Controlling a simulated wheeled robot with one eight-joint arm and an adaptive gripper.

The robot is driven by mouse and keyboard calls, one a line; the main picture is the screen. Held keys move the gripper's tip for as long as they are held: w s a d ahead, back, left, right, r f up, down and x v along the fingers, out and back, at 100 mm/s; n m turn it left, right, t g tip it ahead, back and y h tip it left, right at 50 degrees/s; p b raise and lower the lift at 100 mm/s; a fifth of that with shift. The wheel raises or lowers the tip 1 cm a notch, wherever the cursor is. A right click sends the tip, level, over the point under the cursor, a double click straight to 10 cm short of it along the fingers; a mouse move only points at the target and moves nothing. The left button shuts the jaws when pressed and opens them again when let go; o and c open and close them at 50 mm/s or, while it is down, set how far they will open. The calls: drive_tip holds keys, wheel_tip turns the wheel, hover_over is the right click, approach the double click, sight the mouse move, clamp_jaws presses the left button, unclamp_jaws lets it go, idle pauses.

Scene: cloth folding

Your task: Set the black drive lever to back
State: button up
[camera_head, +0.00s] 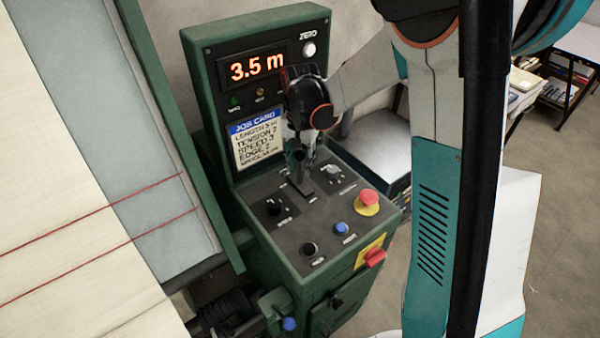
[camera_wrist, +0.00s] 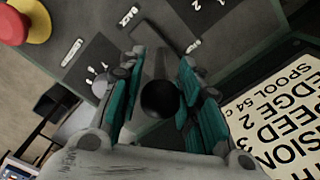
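The black drive lever shows in the wrist view as a round black knob (camera_wrist: 160,99) on a grey shaft, between the two teal finger pads of my gripper (camera_wrist: 160,82). The knob nearly fills the gap; whether the pads press on it I cannot tell. In the head view my gripper (camera_head: 298,163) points down over the panel's slotted plate, and the lever (camera_head: 301,185) is mostly hidden beneath it. The lever's exact setting is not clear.
The green control cabinet (camera_head: 203,87) has a display reading 3.5 m and a job card (camera_head: 254,143). On the panel are a black knob (camera_head: 273,208), a blue button (camera_head: 341,228) and a red stop button (camera_head: 369,197). The cloth machine (camera_head: 70,180) stands at left.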

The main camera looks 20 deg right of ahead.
sight(300, 186)
drive_tip(key=shift+f, duration=1.75)
